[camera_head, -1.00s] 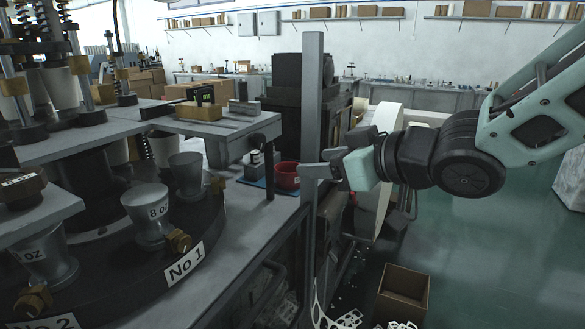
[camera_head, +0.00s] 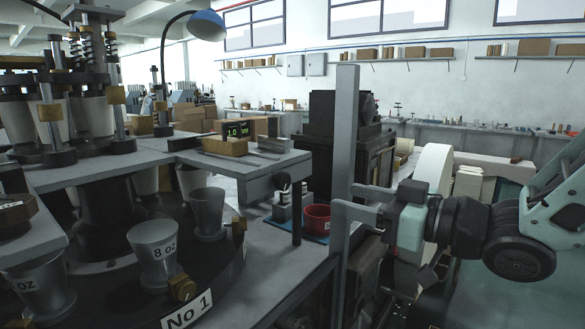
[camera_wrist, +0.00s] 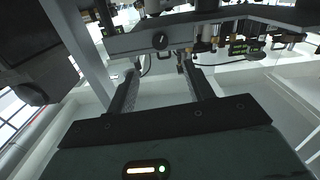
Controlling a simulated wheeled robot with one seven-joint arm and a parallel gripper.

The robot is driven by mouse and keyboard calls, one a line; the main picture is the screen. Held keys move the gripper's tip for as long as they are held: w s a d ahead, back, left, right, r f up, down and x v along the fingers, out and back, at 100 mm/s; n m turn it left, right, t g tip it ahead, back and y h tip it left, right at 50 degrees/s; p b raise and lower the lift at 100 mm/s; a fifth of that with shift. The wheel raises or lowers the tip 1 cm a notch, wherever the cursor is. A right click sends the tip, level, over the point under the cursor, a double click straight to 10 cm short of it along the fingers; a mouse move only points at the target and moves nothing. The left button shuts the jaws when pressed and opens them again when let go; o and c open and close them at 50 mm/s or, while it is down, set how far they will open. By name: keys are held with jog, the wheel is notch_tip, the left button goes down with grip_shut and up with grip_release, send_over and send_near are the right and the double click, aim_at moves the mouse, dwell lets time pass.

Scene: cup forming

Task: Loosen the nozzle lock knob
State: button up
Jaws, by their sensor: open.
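A round black knob (camera_wrist: 160,40) with a pale line on its face sits on the front edge of a grey bench in the wrist view. What looks like the same knob (camera_head: 283,181) shows at the bench corner in the head view. I cannot confirm that it is the nozzle lock knob. My gripper (camera_head: 347,203) points left at the grey upright post, to the right of the knob. In the wrist view my gripper (camera_wrist: 160,65) is open and empty. The knob lies beyond the fingertips, roughly centred between them, apart from them.
The grey upright post (camera_head: 346,120) stands close to my fingers. A red bowl (camera_head: 317,217) sits on a blue mat below the bench top. The turntable with metal cups (camera_head: 155,250) is at left. A large white roll (camera_head: 432,170) stands behind my wrist.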

aim_at(286, 183)
jog(key=p+x, duration=0.1)
jog(key=x, duration=1.2)
jog(key=shift+f, duration=0.1)
jog(key=c, duration=1)
